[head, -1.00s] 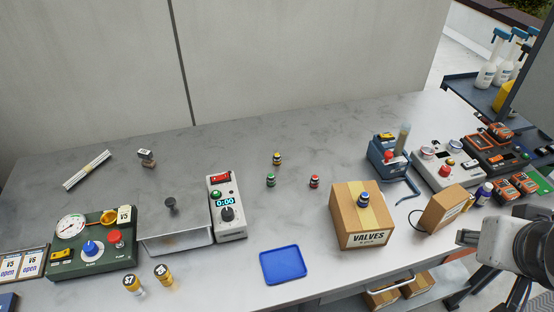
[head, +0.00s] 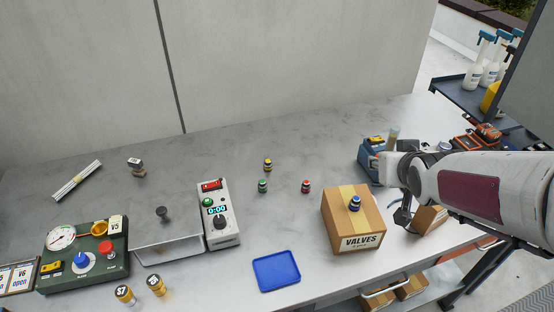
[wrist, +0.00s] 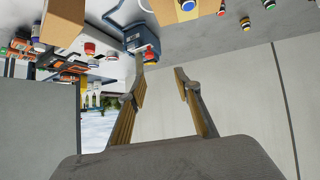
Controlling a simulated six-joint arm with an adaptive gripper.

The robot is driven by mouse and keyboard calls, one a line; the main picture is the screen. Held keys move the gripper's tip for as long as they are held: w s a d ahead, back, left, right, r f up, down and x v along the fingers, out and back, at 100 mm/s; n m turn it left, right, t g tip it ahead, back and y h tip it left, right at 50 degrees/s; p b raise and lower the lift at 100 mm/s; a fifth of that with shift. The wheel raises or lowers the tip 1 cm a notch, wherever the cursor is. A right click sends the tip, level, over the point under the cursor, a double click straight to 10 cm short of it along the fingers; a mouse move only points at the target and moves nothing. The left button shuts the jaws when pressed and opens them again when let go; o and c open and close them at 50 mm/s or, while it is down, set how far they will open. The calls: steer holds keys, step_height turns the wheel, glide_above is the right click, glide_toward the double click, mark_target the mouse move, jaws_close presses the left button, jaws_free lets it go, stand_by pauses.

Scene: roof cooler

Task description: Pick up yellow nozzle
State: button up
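The yellow nozzle (head: 267,165) is a small dark piece with a yellow band, upright on the grey worktop behind the green nozzle (head: 262,186) and the red nozzle (head: 306,186). In the upside-down wrist view it appears to be the small piece near the top right (wrist: 245,23), though its colour is hard to read there. A blue nozzle (head: 355,204) stands on the valves box. My gripper (head: 402,215) is above the right part of the worktop, well right of the yellow nozzle. In the wrist view its fingers (wrist: 160,72) are apart with nothing between them.
The cardboard valves box (head: 345,237) lies between my gripper and the nozzles. A blue tray (head: 276,271) is at the front. A white timer device (head: 219,226) stands left of the nozzles. A blue device (head: 371,160) is behind my arm. The worktop around the yellow nozzle is clear.

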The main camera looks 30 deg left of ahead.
steer(key=w+a+f+n+y, duration=0.1)
steer(key=w+a+f+y, duration=0.1)
steer(key=a+f, duration=0.35)
steer(key=w+a+f+n+y, duration=0.1)
steer(key=a+f, duration=0.1)
steer(key=a, duration=0.7)
steer(key=n+g+y, duration=0.1)
steer(key=n+y, duration=0.2)
steer(key=y, duration=0.1)
glide_toward(268, 161)
steer(key=shift+w+a, duration=0.2)
steer(key=shift+a, duration=0.3)
steer(key=shift+w, duration=0.1)
steer(key=shift+x, duration=1.2)
steer(key=shift+w+a+f, duration=0.1)
steer(key=shift+a, duration=0.05)
steer(key=shift+x, duration=2.45)
steer(key=shift+f, duration=0.1)
jaws_close()
